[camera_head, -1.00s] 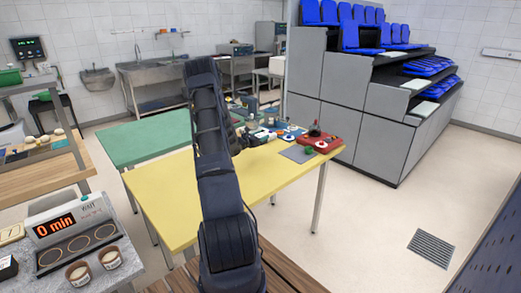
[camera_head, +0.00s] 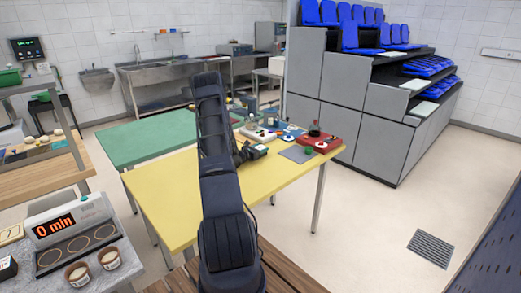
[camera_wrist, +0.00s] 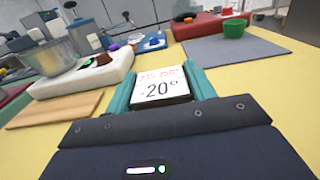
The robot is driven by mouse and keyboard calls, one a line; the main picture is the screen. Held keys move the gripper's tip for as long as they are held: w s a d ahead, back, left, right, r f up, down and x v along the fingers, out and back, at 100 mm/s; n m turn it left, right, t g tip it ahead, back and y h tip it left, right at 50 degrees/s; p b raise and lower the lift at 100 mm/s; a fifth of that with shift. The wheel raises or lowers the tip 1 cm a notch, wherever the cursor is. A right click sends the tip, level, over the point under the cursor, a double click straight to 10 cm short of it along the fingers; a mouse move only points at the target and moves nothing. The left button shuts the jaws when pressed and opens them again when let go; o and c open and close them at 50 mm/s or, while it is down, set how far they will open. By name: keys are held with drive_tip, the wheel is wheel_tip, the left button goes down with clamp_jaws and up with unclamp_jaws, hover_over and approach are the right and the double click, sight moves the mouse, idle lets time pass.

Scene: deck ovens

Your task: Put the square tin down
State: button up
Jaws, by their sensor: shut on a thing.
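The square tin (camera_wrist: 163,100) looks dark, with a white label reading "-20°" in black under a red line of print. It sits between the two teal fingertips of my gripper (camera_wrist: 162,84) in the wrist view. My gripper is shut on it. In the head view my gripper (camera_head: 252,152) is low over the far right part of the yellow table (camera_head: 175,205). The tin cannot be made out there. Whether its underside touches the table is hidden.
A grey mat (camera_wrist: 233,49) with a green cup (camera_wrist: 234,28) lies ahead right. A white tray-like block (camera_wrist: 85,77), a tan board (camera_wrist: 55,108) and a metal pot (camera_wrist: 45,58) are at left. A red block (camera_head: 322,144) stands at the table's far right. The near yellow top is clear.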

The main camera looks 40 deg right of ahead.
drive_tip(key=shift+f, duration=0.1)
drive_tip(key=o, duration=1.1)
